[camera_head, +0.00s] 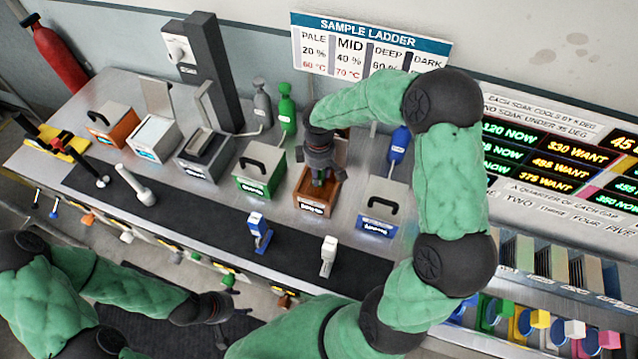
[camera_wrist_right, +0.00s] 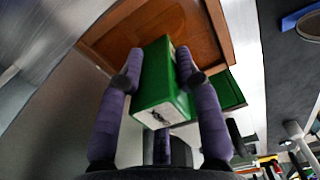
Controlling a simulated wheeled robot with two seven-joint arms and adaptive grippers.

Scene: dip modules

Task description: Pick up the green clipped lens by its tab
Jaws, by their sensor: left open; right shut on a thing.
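A small green piece (camera_head: 228,281), which looks like the green clipped lens, sits at the bench's front edge among similar coloured pieces; its tab is too small to make out. My left gripper (camera_head: 238,318) is open and empty, just below and right of it in the head view, apart from it. My right gripper (camera_head: 318,180) points down over the brown wooden box (camera_head: 303,203). In the right wrist view it is shut on a green block (camera_wrist_right: 163,85) with a pale, dark-marked end, held over the brown box (camera_wrist_right: 140,30).
A green lidded box (camera_head: 255,183) and a white lidded box (camera_head: 378,220) flank the brown one. Blue (camera_head: 258,235) and white (camera_head: 328,257) upright pieces stand on the dark strip. Coloured clips, one with a yellow tab (camera_head: 540,318), sit in a rack at the lower right.

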